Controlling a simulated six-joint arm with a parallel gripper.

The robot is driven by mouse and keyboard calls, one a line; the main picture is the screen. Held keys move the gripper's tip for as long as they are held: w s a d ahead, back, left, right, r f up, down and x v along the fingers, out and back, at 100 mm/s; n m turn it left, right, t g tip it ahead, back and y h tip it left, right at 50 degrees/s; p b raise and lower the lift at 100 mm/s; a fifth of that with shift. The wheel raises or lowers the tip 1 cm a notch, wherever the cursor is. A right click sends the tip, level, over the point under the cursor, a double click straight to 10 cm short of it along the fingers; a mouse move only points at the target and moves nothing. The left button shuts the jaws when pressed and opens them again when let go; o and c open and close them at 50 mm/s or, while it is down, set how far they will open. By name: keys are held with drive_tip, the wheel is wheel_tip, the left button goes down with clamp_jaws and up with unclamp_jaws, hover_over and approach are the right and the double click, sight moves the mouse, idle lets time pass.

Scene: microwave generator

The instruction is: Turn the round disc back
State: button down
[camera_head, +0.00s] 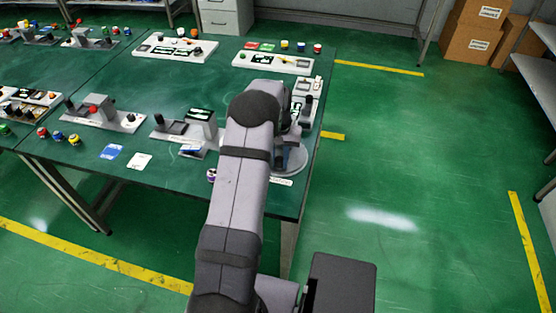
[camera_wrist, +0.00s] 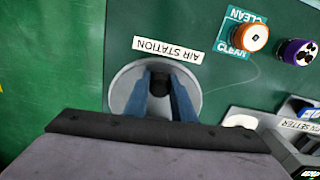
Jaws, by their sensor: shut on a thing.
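The round grey disc (camera_wrist: 122,82) lies on the green table beside the "AIR STATION" label (camera_wrist: 167,49) in the wrist view. A small dark knob (camera_wrist: 160,78) stands at its middle. My gripper (camera_wrist: 161,88) is over the disc, its two blue fingers shut on the knob from both sides. The fingers hide part of the disc, and my wrist covers the area below it. In the head view, part of the disc (camera_head: 293,160) shows at the table's right end, beside my arm, which hides the rest. Any turn mark on the disc cannot be made out.
A grey device (camera_wrist: 262,120) is close on the right in the wrist view. Several control panels stand elsewhere on the table (camera_head: 180,90). Open floor lies right of the table.

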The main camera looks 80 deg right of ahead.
sight(300, 156)
drive_tip(key=shift+s+d+n+b, duration=0.25)
drive_tip(key=shift+s+n, duration=0.4)
drive_tip(key=shift+n, duration=0.5)
drive_tip(key=shift+s+d+n+b, duration=0.2)
drive_tip(key=shift+s+n, duration=0.45)
drive_tip(key=shift+n, duration=0.5)
drive_tip(key=shift+s+d+n, duration=0.3)
drive_tip(key=shift+n, duration=0.5)
drive_tip(key=shift+s+d+n, duration=0.25)
drive_tip(key=shift+s+n, duration=0.1)
drive_tip(key=shift+n, duration=0.45)
drive_tip(key=shift+s+d+n, duration=0.3)
drive_tip(key=shift+n, duration=0.5)
drive_tip(key=shift+s+d+n+b, duration=0.25)
drive_tip(key=shift+d+n, duration=0.25)
drive_tip(key=shift+n, duration=0.45)
drive_tip(key=shift+s+d+n+b, duration=0.2)
drive_tip(key=shift+d+n, duration=0.25)
drive_tip(key=shift+n, duration=0.5)
drive_tip(key=shift+s+d+r+n, duration=0.1)
drive_tip(key=shift+d+n, duration=0.4)
drive_tip(key=shift+n, duration=0.4)
drive_tip(key=shift+s+d+n, duration=0.1)
drive_tip(key=shift+d+n, duration=0.35)
drive_tip(key=shift+n, duration=0.45)
drive_tip(key=shift+d, duration=0.1)
drive_tip(key=c, duration=1.5)
unclamp_jaws()
